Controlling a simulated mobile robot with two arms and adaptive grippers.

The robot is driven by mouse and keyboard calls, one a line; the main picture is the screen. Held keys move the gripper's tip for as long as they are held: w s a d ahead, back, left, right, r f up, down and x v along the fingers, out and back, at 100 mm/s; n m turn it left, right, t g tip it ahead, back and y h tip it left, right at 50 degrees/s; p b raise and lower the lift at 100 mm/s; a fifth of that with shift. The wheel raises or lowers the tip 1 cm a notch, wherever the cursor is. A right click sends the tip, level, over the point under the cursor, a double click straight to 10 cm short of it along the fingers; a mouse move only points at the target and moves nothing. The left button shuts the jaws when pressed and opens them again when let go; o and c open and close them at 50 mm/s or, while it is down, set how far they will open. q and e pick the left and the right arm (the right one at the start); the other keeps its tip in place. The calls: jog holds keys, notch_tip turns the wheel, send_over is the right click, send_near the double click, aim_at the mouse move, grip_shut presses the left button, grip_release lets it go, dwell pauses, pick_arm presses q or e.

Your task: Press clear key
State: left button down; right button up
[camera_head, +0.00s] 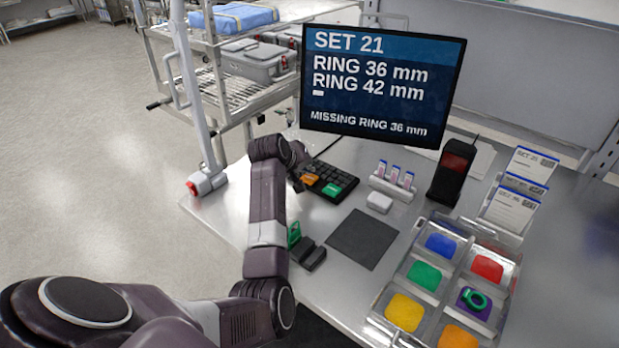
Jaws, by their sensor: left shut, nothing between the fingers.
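A black keypad (328,181) lies on the metal table below the monitor. It has an orange key (310,180) near its left end and a green key (332,190) to the right of that. The lettering on these keys is too small to read, so I cannot tell which is the clear key. My left gripper (298,183) is shut and empty, pointing down at the keypad's left end, just left of the orange key. I cannot tell whether its tips touch the keypad. My arm hides part of that end. My right gripper is out of view.
The monitor (381,85) reads "MISSING RING 36 mm". A vial rack (391,188), a black handheld device (452,171) and a dark mat (362,239) lie right of my arm. A clear tray (379,312) with colored compartments holds a green ring (474,300). A wire cart (238,97) stands behind.

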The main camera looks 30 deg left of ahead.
aim_at(308, 179)
pick_arm(q)
jog(key=shift+f, duration=0.1)
jog(key=shift+f, duration=0.35)
jog(key=shift+f, duration=0.5)
dwell(0.9)
jog(key=shift+r+p, duration=0.9)
jog(key=shift+p, duration=0.35)
jog(key=shift+r, duration=0.1)
notch_tip(308, 179, up, 5)
jog(key=p, duration=0.5)
jog(key=shift+p, duration=0.3)
